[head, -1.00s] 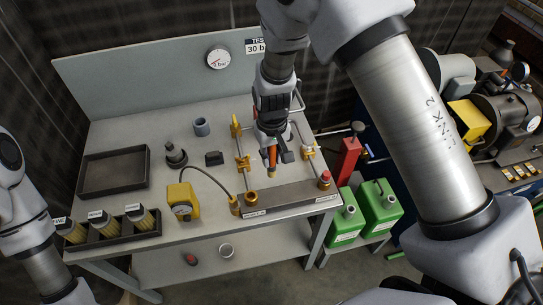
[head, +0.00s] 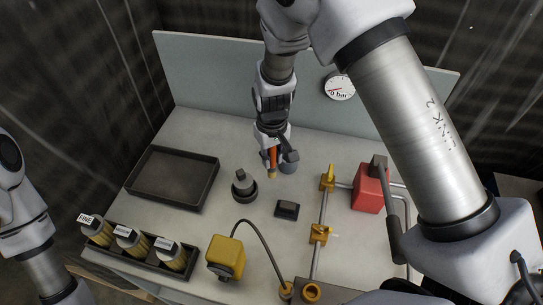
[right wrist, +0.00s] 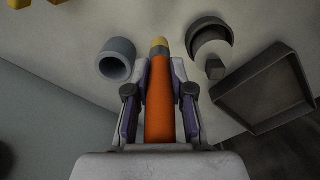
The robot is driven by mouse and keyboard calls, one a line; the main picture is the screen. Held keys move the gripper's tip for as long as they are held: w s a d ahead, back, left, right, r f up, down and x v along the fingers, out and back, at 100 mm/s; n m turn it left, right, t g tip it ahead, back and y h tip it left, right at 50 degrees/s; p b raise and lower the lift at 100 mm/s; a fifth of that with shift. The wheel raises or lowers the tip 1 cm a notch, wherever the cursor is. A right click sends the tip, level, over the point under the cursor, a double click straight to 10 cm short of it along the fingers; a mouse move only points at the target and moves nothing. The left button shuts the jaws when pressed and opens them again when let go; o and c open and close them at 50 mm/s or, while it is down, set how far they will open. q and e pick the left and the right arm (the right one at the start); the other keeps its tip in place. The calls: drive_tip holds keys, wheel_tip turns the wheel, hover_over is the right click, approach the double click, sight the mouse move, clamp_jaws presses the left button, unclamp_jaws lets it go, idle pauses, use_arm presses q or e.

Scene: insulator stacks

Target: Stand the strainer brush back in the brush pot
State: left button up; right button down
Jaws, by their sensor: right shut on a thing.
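My right gripper (head: 271,146) is shut on the strainer brush (head: 273,158), which has an orange handle and a yellowish lower end. It points down above the bench. In the right wrist view the brush (right wrist: 160,108) lies between the two fingers (right wrist: 158,92), its yellow and grey end away from the palm. The brush pot (head: 289,167), a blue-grey open cup, stands just behind and right of the brush in the head view, partly hidden by the gripper. In the right wrist view the pot (right wrist: 116,61) is empty-looking and beside the brush, apart from it. My left gripper is out of view.
A dark stepped part (head: 243,186) and a small black block (head: 287,210) stand near the pot. A dark tray (head: 171,178) lies left.

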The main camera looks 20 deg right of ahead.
drive_tip(key=shift+w+d+f+n, duration=0.25)
drive_tip(key=shift+w+d+n, duration=0.15)
drive_tip(key=shift+w+n, duration=0.4)
drive_tip(key=shift+w+d+r+n+p, duration=0.2)
drive_tip(key=shift+n+p, duration=0.15)
drive_tip(key=shift+n, duration=0.35)
use_arm(q)
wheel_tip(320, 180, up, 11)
drive_tip(key=p, duration=1.1)
use_arm(e)
drive_tip(key=w+d+r+n, duration=0.2)
drive_tip(key=d+r+n, duration=0.4)
drive_tip(key=r+n, duration=0.35)
use_arm(q)
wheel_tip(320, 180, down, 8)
drive_tip(key=b, duration=0.8)
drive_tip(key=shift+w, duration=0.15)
use_arm(e)
wheel_tip(320, 180, down, 12)
drive_tip(key=shift+w, duration=0.15)
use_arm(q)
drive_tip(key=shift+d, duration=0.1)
use_arm(e)
drive_tip(key=shift+n, duration=0.25)
